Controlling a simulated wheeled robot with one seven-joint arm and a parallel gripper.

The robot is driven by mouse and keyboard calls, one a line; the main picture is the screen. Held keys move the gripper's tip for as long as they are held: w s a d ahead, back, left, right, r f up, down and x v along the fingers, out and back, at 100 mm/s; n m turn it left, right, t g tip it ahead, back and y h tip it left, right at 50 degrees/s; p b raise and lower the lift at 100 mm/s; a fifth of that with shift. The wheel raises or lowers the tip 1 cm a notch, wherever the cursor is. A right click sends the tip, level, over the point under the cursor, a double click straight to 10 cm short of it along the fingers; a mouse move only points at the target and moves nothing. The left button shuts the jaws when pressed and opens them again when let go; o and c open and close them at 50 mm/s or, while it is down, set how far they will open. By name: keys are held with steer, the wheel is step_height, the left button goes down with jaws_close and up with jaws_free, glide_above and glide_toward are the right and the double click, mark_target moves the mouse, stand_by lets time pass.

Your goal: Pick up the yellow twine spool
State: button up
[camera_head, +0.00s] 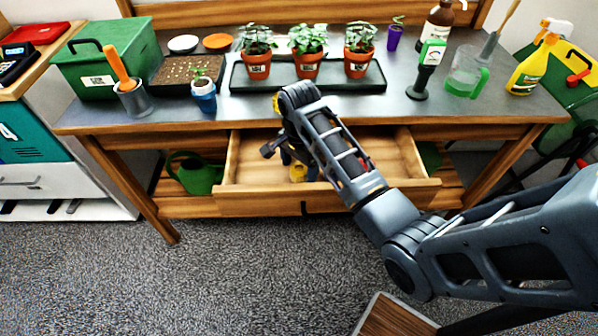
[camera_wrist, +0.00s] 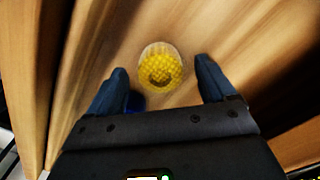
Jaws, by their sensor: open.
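The yellow twine spool (camera_wrist: 160,68) lies on the wooden floor of the open drawer (camera_head: 240,170). In the wrist view it shows just beyond and between the two fingertips of my gripper (camera_wrist: 168,82). My gripper is open, with a finger on either side and nothing held. In the head view the spool (camera_head: 298,172) is a small yellow patch, partly hidden by my gripper (camera_head: 291,160) and arm. Whether the fingers touch the spool cannot be told.
The drawer walls stand close around my gripper. A dark blue object (camera_wrist: 134,102) lies beside the left finger in the wrist view. Potted plants on a tray (camera_head: 240,80) stand on the bench (camera_head: 180,117) above. A green watering can (camera_head: 197,176) sits on the lower shelf.

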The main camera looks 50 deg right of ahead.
steer(key=shift+f, duration=1.05)
steer(key=c, duration=1.1)
